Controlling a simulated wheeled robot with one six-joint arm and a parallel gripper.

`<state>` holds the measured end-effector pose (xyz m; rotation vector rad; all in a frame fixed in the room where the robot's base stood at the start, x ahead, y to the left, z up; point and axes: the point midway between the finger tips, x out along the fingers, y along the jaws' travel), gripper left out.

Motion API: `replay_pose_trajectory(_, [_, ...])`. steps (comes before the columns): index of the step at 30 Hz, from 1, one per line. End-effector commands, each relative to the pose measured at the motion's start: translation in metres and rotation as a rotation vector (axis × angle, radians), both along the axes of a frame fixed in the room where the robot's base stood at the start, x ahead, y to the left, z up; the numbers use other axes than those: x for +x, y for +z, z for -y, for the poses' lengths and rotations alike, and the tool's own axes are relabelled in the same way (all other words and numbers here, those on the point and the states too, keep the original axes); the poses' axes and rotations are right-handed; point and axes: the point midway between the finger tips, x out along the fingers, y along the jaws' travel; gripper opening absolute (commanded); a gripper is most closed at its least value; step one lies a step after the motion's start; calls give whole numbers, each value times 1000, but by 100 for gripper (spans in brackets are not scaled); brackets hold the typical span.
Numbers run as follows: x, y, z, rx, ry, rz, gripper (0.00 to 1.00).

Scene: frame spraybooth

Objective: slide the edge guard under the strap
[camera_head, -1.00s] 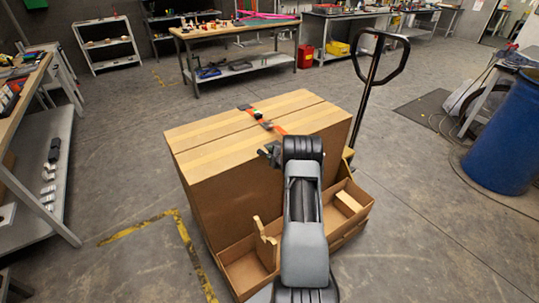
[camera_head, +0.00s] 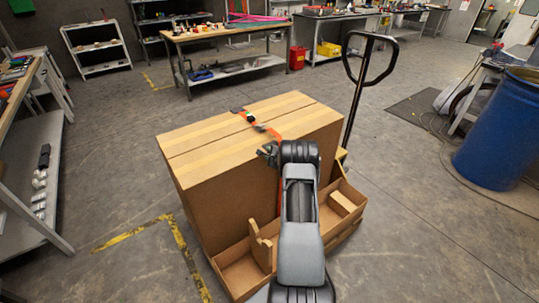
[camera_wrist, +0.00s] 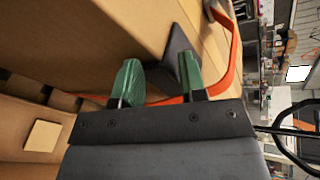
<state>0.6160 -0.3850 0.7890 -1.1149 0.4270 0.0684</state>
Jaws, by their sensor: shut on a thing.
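A large cardboard carton (camera_head: 225,190) stands in the middle with an orange strap (camera_head: 272,133) across its top and down its near side. In the wrist view the strap (camera_wrist: 228,80) curves past the carton's edge and behind my fingers. My gripper (camera_head: 268,153) is at the carton's near top edge; its green fingertips (camera_wrist: 160,75) also show in the wrist view. The gripper is shut on the dark edge guard (camera_wrist: 178,48), a flat face of which shows at the right fingertip. The grip itself is partly hidden, and I cannot tell whether the guard touches the carton.
Small dark pieces (camera_head: 249,117) sit along the strap on top. Open cardboard trays (camera_head: 240,272) line the carton's near side. A black pallet-truck handle (camera_head: 352,100) rises behind right. A blue drum (camera_head: 495,130) stands right, a bench (camera_head: 55,225) left. Floor between is clear.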

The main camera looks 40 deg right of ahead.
Motion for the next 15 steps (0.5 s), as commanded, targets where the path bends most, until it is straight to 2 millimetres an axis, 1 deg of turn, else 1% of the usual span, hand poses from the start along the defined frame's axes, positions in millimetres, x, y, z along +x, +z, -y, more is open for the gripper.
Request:
replay_pose_trajectory(1, [-2, -6, 1, 6, -6, -10, 24])
replay_pose_trajectory(2, [-2, -6, 1, 6, -6, -10, 40])
replay_pose_trajectory(9, [-2, -4, 0, 5, -4, -7, 63])
replay_pose_trajectory(11, [-1, -3, 0, 4, -4, -6, 68])
replay_pose_trajectory(15, [-1, -2, 0, 2, -2, -4, 68])
